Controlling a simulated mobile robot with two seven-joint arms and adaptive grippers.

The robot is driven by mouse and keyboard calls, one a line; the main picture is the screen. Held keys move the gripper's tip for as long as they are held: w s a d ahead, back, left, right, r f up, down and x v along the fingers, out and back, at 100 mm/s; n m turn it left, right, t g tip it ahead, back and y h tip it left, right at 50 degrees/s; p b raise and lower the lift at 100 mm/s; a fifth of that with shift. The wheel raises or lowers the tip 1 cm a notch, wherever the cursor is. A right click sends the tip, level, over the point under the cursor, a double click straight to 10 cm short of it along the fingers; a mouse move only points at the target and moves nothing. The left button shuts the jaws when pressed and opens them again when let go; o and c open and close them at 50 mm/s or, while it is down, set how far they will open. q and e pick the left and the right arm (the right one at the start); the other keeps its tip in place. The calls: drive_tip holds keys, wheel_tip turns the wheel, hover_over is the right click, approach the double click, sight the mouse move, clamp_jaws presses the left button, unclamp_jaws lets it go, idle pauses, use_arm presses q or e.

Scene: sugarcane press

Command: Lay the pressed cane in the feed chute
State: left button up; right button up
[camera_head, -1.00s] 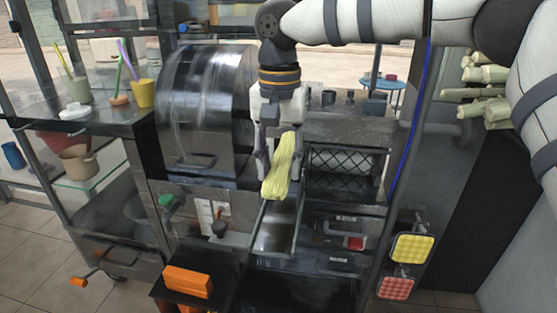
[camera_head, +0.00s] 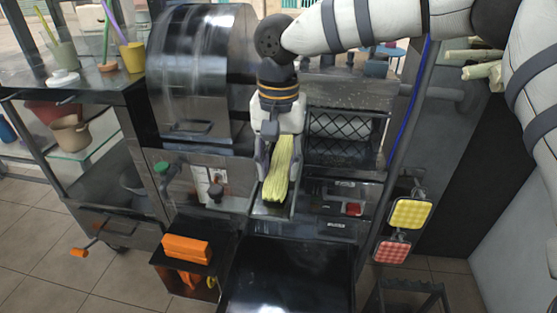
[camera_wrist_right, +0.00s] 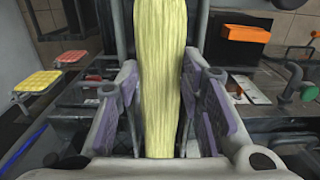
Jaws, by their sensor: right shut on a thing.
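The pressed cane (camera_head: 278,168) is a flat, pale yellow-green fibrous bundle. My right gripper (camera_head: 277,160) points down and is shut on it; in the right wrist view the purple finger pads flank the cane (camera_wrist_right: 165,75). The feed chute (camera_head: 270,211) is a narrow metal trough on the front of the press, to the right of the big shiny drum. The cane's near end is over the chute and hides much of it; whether it touches the chute floor I cannot tell. My left gripper is not in view.
The shiny drum housing (camera_head: 203,75) stands left of my gripper. A mesh-fronted opening (camera_head: 342,135) is to the right. An orange block (camera_head: 187,247) sits on a small shelf front left. A dark tray (camera_head: 290,275) is below the chute. Yellow (camera_head: 411,213) and red checked pads hang at right.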

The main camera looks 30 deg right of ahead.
drive_tip(key=o, duration=1.3)
drive_tip(key=shift+o, duration=0.2)
wheel_tip(320, 180, up, 12)
